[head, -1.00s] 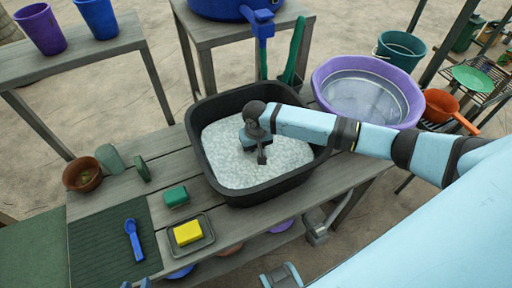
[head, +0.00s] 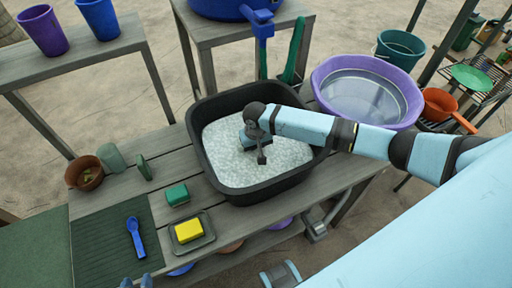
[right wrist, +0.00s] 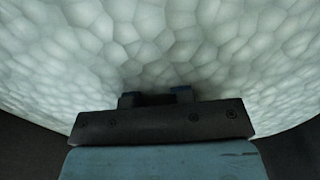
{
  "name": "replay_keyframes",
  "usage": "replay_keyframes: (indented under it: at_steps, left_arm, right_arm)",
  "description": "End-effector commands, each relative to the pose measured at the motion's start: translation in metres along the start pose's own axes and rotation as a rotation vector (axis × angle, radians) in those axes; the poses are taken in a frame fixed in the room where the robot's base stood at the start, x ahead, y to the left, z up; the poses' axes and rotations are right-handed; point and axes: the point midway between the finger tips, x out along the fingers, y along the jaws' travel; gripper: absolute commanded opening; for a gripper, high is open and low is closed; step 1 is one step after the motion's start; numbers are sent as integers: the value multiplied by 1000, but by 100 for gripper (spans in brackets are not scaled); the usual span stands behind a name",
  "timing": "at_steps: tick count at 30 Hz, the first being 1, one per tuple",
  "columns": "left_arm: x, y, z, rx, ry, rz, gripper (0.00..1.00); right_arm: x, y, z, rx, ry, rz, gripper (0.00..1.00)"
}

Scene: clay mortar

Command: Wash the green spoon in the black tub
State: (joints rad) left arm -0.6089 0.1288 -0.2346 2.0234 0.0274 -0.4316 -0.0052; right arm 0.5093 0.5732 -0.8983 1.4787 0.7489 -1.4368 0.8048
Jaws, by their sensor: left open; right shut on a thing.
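The black tub (head: 292,190) stands on the wooden bench, filled with pale foam (head: 225,160). My right gripper (head: 260,155) reaches down into the foam, near the middle of the tub. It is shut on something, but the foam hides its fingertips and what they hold. In the right wrist view, foam (right wrist: 160,45) surrounds the front of the gripper (right wrist: 155,98). I see no part of the green spoon in either view.
A blue spoon (head: 136,236) lies on the dark green ribbed mat (head: 95,245). A yellow sponge (head: 188,231) on a small tray and a green block (head: 177,195) lie left of the tub. A purple basin (head: 325,78) of water stands behind right. A brown pot (head: 87,172) is far left.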

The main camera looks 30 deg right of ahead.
Motion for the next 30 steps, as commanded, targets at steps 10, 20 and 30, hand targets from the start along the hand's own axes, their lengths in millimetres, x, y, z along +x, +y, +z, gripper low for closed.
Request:
replay_keyframes:
  at_steps: [10, 20, 30]
  left_arm:
    - [-5, 0, -8, 0, 0, 0, 43]
    - [-10, 1, -15, 0, 0, -1, 43]
    - [-19, 1, -27, 0, 0, -1, 43]
  right_arm:
    - [-2, -3, 0, 0, -1, -1, 0]
    - [-2, -8, -2, 1, -1, 1, 0]
    - [-2, 12, 5, 0, -2, 1, 0]
